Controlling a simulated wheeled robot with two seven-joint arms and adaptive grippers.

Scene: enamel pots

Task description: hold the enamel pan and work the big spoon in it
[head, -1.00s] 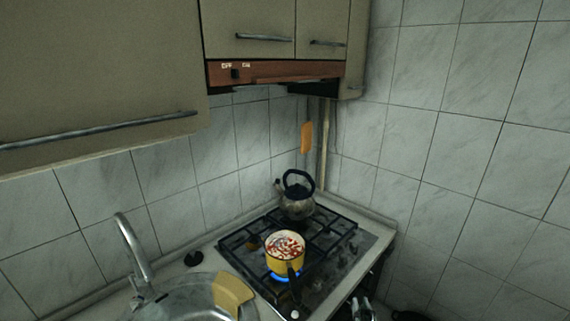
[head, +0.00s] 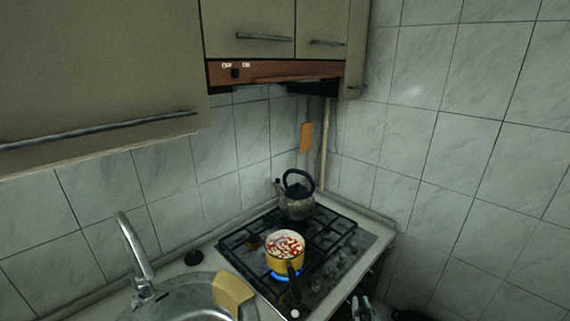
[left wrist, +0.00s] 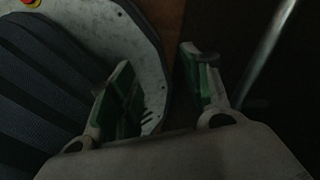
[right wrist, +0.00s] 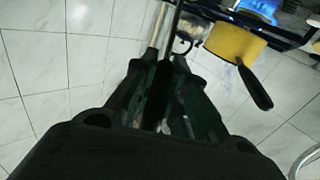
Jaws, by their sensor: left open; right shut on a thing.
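The yellow enamel pan (head: 285,262) stands on the hob over a blue flame, with red and white food in it. Its black handle points toward the front. The pan also shows at the upper right of the right wrist view (right wrist: 235,46). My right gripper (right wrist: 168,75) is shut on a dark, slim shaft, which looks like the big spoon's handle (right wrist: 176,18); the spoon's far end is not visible. In the head view this gripper (head: 362,306) is at the bottom edge, right of and apart from the pan. My left gripper (left wrist: 155,80) is open and empty, seen only in its wrist view.
A kettle (head: 297,197) stands on the hob behind the pan. A sink (head: 180,302) with a tan board (head: 232,291) at its edge is left of the hob. An orange spatula (head: 306,138) hangs at the corner. Cabinets and the hood (head: 270,73) overhang the counter.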

